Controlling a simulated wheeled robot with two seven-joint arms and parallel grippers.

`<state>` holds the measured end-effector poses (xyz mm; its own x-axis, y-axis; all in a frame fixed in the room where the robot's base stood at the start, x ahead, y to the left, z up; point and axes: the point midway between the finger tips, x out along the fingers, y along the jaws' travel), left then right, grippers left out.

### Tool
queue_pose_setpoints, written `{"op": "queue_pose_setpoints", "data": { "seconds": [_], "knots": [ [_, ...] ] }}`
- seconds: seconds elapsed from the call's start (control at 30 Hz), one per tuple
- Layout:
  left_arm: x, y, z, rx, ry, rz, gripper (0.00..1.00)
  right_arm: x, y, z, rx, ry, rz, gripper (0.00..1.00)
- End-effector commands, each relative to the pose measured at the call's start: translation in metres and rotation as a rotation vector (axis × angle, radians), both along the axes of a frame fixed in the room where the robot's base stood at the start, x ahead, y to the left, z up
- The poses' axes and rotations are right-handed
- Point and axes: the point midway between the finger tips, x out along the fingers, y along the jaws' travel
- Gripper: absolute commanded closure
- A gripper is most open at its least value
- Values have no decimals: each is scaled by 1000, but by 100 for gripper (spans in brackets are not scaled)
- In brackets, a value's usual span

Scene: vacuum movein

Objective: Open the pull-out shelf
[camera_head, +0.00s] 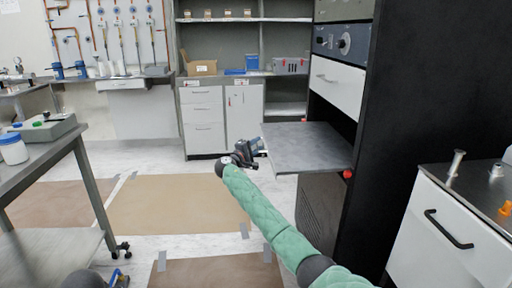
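The pull-out shelf (308,148) is a flat grey panel. It stands out to the left from the tall black cabinet, below a white drawer front. My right gripper (258,147), at the end of the green-sleeved arm, is at the shelf's outer left edge. It is small and dark there, so I cannot tell whether its fingers are apart, or whether they touch or grip the edge. Part of my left gripper (118,278) shows at the bottom left edge, far from the shelf; its fingers are mostly cut off.
The tall black cabinet (425,85) has a red knob (347,174) below the shelf. A white drawer unit (440,240) stands at the right. A grey table (40,160) is at the left. The floor with brown mats (180,200) is open between.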

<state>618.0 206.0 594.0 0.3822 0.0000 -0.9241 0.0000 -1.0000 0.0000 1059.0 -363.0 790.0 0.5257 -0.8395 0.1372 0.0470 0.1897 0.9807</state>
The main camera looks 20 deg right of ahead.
Motion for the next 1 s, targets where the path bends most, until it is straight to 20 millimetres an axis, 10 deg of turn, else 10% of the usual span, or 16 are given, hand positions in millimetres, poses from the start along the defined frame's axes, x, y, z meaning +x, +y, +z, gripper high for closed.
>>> {"op": "queue_pose_setpoints", "data": {
  "seconds": [1.0],
  "knots": [
    [0, 0, 7, 0, 0, 0, 48, -63, 101, -18, 0, 1, 0, 70]
  ]
}}
